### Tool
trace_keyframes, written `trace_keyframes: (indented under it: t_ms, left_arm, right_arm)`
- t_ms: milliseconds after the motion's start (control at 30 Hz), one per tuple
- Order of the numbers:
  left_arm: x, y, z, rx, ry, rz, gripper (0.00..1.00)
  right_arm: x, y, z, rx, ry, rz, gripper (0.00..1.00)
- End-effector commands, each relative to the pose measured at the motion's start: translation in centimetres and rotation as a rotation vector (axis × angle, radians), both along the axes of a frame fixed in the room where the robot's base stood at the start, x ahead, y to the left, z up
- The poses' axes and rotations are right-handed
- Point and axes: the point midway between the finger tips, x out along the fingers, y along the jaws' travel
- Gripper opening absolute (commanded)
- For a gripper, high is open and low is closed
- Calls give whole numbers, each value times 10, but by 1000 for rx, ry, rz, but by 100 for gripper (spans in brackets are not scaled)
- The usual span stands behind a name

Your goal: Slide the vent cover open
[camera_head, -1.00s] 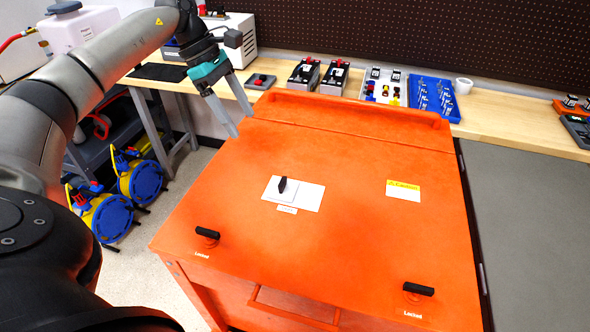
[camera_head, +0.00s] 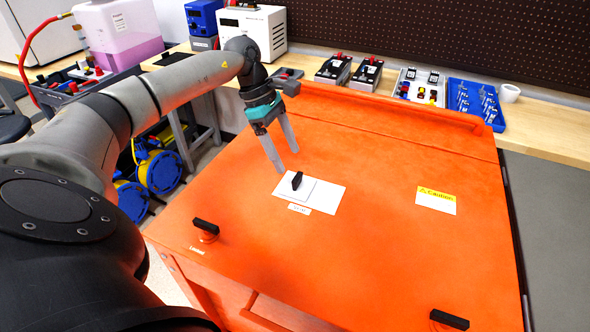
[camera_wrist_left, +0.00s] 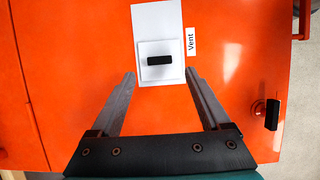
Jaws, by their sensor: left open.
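The vent cover (camera_head: 312,189) is a white square plate with a black knob (camera_head: 297,180) on it. It lies at the left end of a longer white panel (camera_head: 326,198) on the orange pack lid. A small label by it reads "Vent" in the left wrist view (camera_wrist_left: 191,41). My left gripper (camera_head: 288,160) is open and empty, just behind and left of the knob. In the left wrist view the knob (camera_wrist_left: 159,61) lies ahead of and between the two fingertips (camera_wrist_left: 160,75), with no contact visible. My right gripper is out of view.
The orange lid (camera_head: 400,160) has black-handled latches at front left (camera_head: 206,226) and front right (camera_head: 449,320). A yellow caution label (camera_head: 436,199) sits on its right. A raised orange bar (camera_head: 385,105) runs along its back edge. A wooden bench (camera_head: 555,138) with tools stands behind.

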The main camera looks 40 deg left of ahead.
Motion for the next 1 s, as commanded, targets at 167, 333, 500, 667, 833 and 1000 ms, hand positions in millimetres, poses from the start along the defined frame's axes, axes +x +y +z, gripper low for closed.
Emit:
trace_keyframes:
  t_ms: [167,333,500,667,833,1000]
  left_arm:
    - [3,-14,-34,-1,3,-1,80]
    - [6,-20,-51,-1,1,0,80]
    - [7,-23,-58,0,1,0,80]
    - [7,-23,-58,0,0,0,80]
    - [7,-23,-58,0,0,0,69]
    - [7,-23,-57,0,0,0,50]
  right_arm:
    - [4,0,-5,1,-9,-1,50]
    - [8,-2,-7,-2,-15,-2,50]
    - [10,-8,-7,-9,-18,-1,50]
    - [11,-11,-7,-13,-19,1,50]
    - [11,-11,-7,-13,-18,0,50]
    - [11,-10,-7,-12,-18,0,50]
